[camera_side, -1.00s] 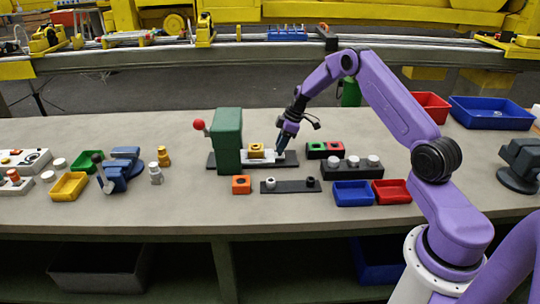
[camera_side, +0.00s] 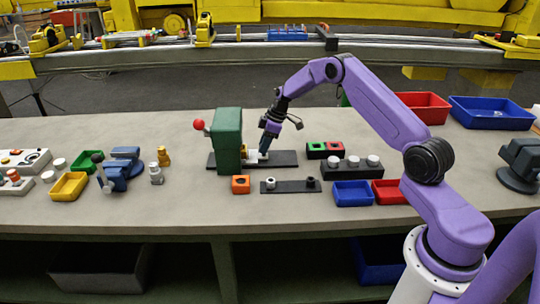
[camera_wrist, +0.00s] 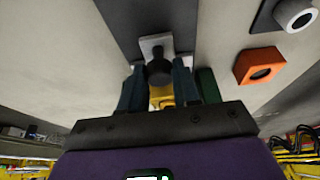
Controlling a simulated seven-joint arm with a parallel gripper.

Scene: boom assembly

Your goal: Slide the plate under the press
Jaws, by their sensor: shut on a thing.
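The green press (camera_side: 228,140) with a red ball on its lever stands on a dark base rail (camera_side: 285,158). The light plate (camera_side: 255,157) lies on the rail, against the right side of the press. In the wrist view the block (camera_wrist: 161,96) shows beyond the dark knob (camera_wrist: 158,66) on the plate (camera_wrist: 153,43). My gripper (camera_side: 264,151) is shut on the knob, with a finger on each side of it. The press (camera_wrist: 207,86) is partly behind a finger.
An orange block (camera_side: 241,185) and a dark bar with two pegs (camera_side: 285,187) lie in front of the rail. Red and green blocks (camera_side: 323,150) and a black holder (camera_side: 352,166) stand at right. The rail's right end is clear.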

